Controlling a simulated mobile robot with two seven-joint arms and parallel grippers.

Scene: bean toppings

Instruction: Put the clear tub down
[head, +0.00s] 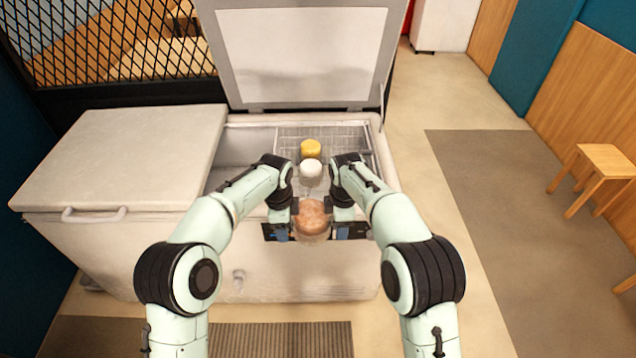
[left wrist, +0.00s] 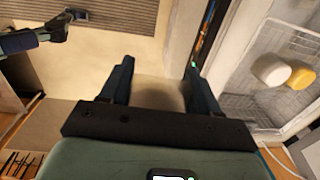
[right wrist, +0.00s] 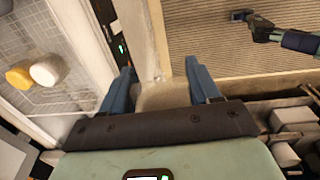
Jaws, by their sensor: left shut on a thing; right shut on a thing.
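The clear tub (head: 312,219), with brownish-pink contents, is held between my two grippers at the front of the open freezer in the head view. My left gripper (head: 285,231) is shut on its left side and my right gripper (head: 344,230) on its right side. In the left wrist view, a pale, blurry see-through part of the tub (left wrist: 160,95) shows between the fingers. The right wrist view likewise shows the tub (right wrist: 163,95) between the fingers. The tub looks upright and appears held clear of any surface. My arms hide part of the freezer's front rim.
The chest freezer (head: 180,250) has its right lid (head: 300,55) raised and its left lid (head: 120,155) closed. A wire basket (head: 350,150) inside holds a yellow tub (head: 311,147) and a white tub (head: 311,168). A wooden stool (head: 604,160) stands far right. A striped mat (head: 285,340) lies in front.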

